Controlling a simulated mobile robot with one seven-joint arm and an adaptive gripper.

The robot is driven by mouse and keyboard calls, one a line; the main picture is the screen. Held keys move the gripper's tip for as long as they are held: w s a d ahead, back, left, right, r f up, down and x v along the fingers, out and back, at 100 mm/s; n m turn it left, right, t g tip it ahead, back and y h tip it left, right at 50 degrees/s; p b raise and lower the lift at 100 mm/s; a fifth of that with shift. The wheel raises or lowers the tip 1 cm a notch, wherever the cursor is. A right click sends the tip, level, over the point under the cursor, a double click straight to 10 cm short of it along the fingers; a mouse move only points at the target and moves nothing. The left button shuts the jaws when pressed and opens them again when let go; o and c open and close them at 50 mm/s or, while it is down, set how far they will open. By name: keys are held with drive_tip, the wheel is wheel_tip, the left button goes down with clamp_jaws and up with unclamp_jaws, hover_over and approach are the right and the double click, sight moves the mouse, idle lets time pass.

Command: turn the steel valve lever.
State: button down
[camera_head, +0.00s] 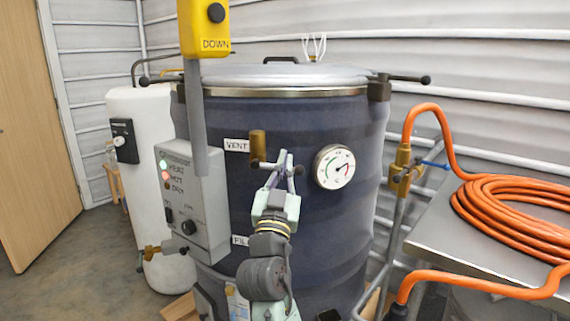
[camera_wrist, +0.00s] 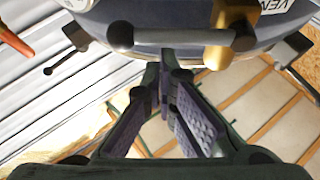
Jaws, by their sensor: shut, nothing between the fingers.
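The vent valve has a brass body (camera_head: 258,146) on the front of the dark blue vessel, beside the VENT label. Its steel lever (camera_head: 268,165) points right, roughly level, with a dark knob at its end. In the wrist view the steel lever (camera_wrist: 180,37) crosses the top, its dark knob at the left and the brass body (camera_wrist: 232,35) at the right. My gripper (camera_head: 283,158) is at the lever's knob end in the head view. In the wrist view my gripper (camera_wrist: 165,72) has its fingers closed together, empty, with tips just below the lever. I cannot tell whether they touch it.
A grey control box (camera_head: 190,205) hangs left of the valve, and a yellow pendant (camera_head: 205,28) hangs above it. A round gauge (camera_head: 334,167) is close to the right of my gripper. An orange hose (camera_head: 515,205) lies coiled on a steel table (camera_head: 450,240) at right.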

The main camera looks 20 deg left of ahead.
drive_tip(key=shift+f, duration=0.1)
drive_tip(key=shift+f+m+h+b, duration=0.2)
drive_tip(key=shift+m+h+b, duration=0.2)
drive_tip(key=shift+m+b, duration=0.25)
drive_tip(key=shift+f+m+h+b, duration=0.3)
drive_tip(key=shift+m+h+b, duration=0.3)
drive_tip(key=shift+m+b, duration=0.25)
drive_tip(key=a+f+m+g+h+b, duration=0.2)
drive_tip(key=f+m+g+h+b, duration=0.1)
drive_tip(key=m+b, duration=0.4)
drive_tip(key=s+a+f+m+g+h+b, duration=0.1)
drive_tip(key=a+f+m+g+h+b, duration=0.1)
drive_tip(key=f+m+h+b, duration=0.2)
drive_tip(key=m+b, duration=0.3)
drive_tip(key=m, duration=0.4)
drive_tip(key=shift+a+g+h, duration=0.4)
drive_tip(key=shift+s+a, duration=0.1)
